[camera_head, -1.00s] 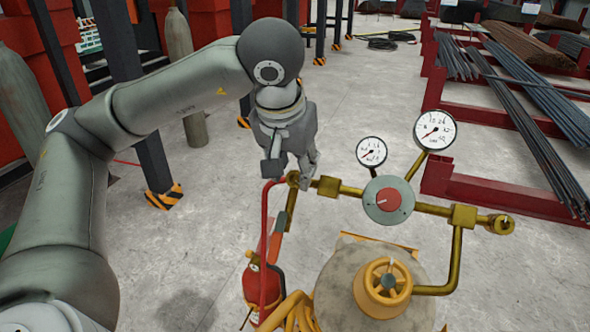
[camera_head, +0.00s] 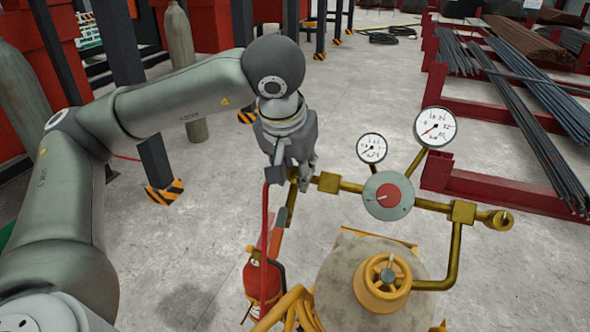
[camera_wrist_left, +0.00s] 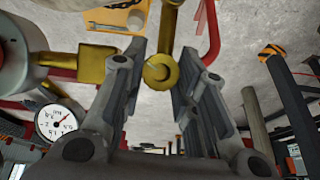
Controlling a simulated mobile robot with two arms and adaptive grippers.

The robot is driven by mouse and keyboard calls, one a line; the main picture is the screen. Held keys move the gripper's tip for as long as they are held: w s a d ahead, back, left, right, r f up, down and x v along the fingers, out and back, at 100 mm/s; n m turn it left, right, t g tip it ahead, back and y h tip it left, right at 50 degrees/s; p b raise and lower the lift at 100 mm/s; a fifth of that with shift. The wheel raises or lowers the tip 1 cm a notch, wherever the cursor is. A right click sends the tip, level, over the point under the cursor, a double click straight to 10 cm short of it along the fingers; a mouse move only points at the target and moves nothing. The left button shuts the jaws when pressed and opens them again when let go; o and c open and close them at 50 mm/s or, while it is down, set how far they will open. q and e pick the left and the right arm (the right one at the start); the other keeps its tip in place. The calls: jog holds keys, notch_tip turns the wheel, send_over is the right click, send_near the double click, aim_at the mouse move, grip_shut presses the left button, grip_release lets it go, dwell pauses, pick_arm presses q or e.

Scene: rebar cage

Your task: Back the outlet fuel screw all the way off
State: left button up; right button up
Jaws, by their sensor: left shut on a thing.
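The brass outlet fuel screw (camera_wrist_left: 160,73) shows in the left wrist view as a round brass end between the two fingers of my left gripper (camera_wrist_left: 163,62). In the head view my left gripper (camera_head: 290,178) reaches down onto the left end of the brass pipe assembly (camera_head: 350,187) and largely hides the screw. The gripper is shut on the screw. The red hose (camera_head: 265,225) runs down just beside the fingers. My right gripper is not in view.
A round regulator (camera_head: 388,196) with a red centre and two pressure gauges (camera_head: 436,127) sits right of the gripper. A tank with a yellow handwheel (camera_head: 382,284) stands below. A red extinguisher (camera_head: 263,280) is at the lower left.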

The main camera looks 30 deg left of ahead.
pick_arm(q)
jog(key=shift+f+n+b, duration=0.2)
jog(key=shift+n+b, duration=0.1)
jog(key=shift+b, duration=0.3)
jog(key=n+t+h+b, duration=0.1)
jog(key=n+b, duration=0.2)
jog(key=b, duration=0.1)
jog(key=n+t+h+b, duration=0.1)
jog(key=n+h+b, duration=0.1)
jog(key=n+b, duration=0.1)
jog(key=n+t+h+b, duration=0.1)
jog(key=n+b, duration=0.2)
jog(key=b, duration=0.3)
jog(key=shift+s+a+f+h, duration=0.15)
jog(key=shift+s+a+h, duration=0.05)
jog(key=shift+a+h, duration=0.15)
jog(key=shift+s+n+t+h+b, duration=0.15)
jog(key=shift+n+t+b, duration=0.3)
jog(key=shift+n+b, duration=0.5)
jog(key=shift+w+n+t+h+b, duration=0.1)
jog(key=shift+n+t+b, duration=0.35)
jog(key=shift+n+b, duration=0.5)
jog(key=o, duration=0.7)
jog(key=shift+o, duration=0.2)
jog(key=shift+s, duration=0.1)
jog(key=v, duration=1.2)
